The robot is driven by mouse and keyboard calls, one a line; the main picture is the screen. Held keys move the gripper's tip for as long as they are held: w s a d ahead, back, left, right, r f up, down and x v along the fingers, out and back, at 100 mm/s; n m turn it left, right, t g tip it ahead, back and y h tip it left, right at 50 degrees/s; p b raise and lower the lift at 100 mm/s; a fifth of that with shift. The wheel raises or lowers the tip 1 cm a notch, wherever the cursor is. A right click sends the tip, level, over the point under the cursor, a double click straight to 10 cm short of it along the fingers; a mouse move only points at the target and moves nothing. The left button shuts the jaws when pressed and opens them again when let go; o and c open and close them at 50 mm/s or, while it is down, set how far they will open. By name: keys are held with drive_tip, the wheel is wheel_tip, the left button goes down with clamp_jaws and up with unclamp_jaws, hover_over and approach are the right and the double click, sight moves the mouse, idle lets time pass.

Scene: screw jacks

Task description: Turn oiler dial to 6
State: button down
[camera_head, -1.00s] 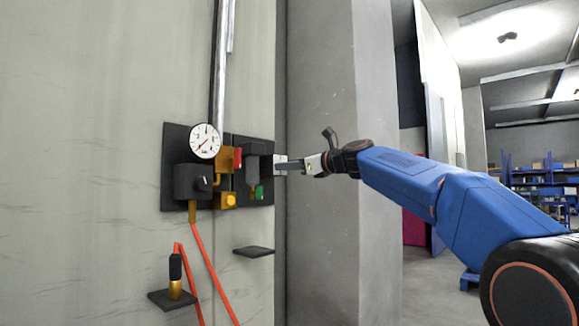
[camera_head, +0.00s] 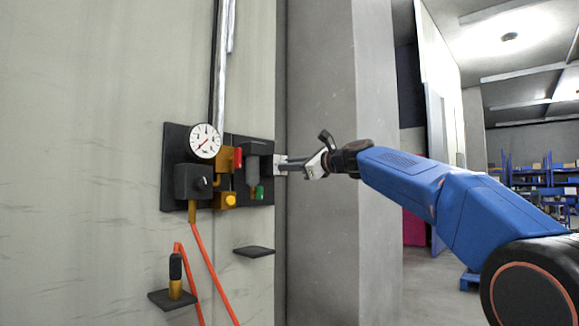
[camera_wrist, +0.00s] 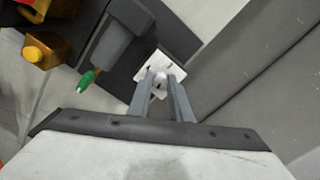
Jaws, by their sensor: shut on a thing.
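The oiler dial (camera_wrist: 147,73) is a small white square plate with dark marks and a pale round knob (camera_wrist: 161,80) in its middle. It also shows at the right edge of the panel in the head view (camera_head: 280,159). My gripper (camera_wrist: 161,86) is shut on the knob, one grey finger on each side. In the head view my gripper (camera_head: 285,165) reaches the dial from the right. The marks are too small to read, and the fingers hide part of the knob and plate.
Left of the dial are a grey cylinder with a green tip (camera_wrist: 88,81), a yellow button (camera_wrist: 40,50), a red part (camera_head: 237,158) and a pressure gauge (camera_head: 205,141). A small shelf (camera_head: 254,251) sits below. A concrete pillar (camera_head: 325,230) stands close on the right.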

drive_tip(key=m, duration=2.1)
drive_tip(key=shift+f, duration=0.15)
idle(2.7)
idle(0.5)
drive_tip(key=c, duration=1.6)
unclamp_jaws()
